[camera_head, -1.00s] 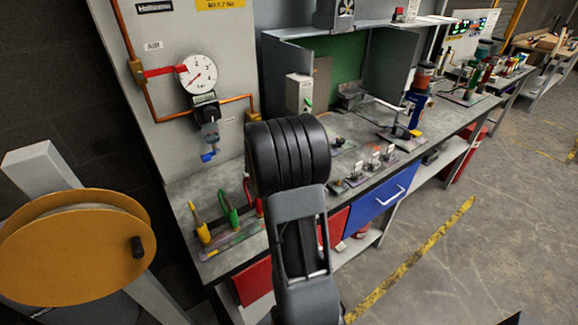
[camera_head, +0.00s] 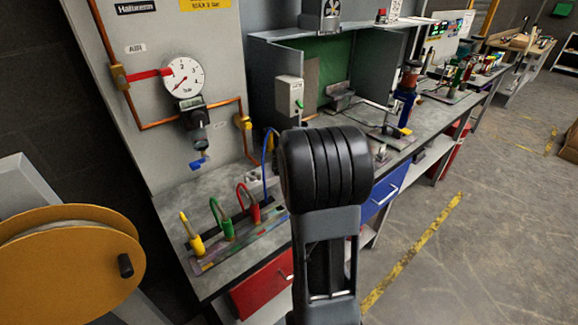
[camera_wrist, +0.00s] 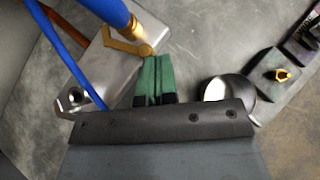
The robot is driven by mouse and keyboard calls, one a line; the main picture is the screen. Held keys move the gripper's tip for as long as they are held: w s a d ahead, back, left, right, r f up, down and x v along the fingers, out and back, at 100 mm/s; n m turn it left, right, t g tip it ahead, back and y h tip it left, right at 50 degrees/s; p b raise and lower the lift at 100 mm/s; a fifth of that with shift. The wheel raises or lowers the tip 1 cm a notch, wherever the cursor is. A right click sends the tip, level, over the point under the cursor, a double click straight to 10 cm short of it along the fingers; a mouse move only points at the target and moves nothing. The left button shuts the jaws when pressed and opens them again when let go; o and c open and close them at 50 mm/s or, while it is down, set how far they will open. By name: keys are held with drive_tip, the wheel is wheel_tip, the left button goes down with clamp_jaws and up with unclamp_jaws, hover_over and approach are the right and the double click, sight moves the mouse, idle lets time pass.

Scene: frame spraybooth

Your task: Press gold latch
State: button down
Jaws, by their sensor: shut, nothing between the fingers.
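In the wrist view, a gold latch (camera_wrist: 130,46) is a short angled lever at the foot of a thick blue hose end (camera_wrist: 104,10), over a silver metal block (camera_wrist: 88,72). My gripper (camera_wrist: 154,60) has green fingers close together with nothing between them. Its tips are right beside the latch's lower right end; I cannot tell whether they touch it. In the head view, the blue hose (camera_head: 265,158) and its grey block (camera_head: 258,177) show just left of my black arm joint. My gripper is hidden there behind my arm.
A round metal cup (camera_wrist: 228,92) and a plate with a small gold knob (camera_wrist: 284,75) lie right of my fingers. Yellow (camera_head: 191,240), green (camera_head: 225,225) and red (camera_head: 253,208) hose ends stand along the bench front. A pressure gauge (camera_head: 184,77) hangs on the panel.

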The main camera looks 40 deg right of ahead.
drive_tip(key=shift+w+a, duration=0.55)
drive_tip(key=shift+a, duration=0.05)
idle(0.3)
drive_tip(key=s+a+r+p, duration=0.3)
drive_tip(key=s+r+p, duration=0.2)
drive_tip(key=s+r, duration=0.1)
drive_tip(key=shift+s+r, duration=0.3)
drive_tip(key=shift+s, duration=0.15)
idle(0.5)
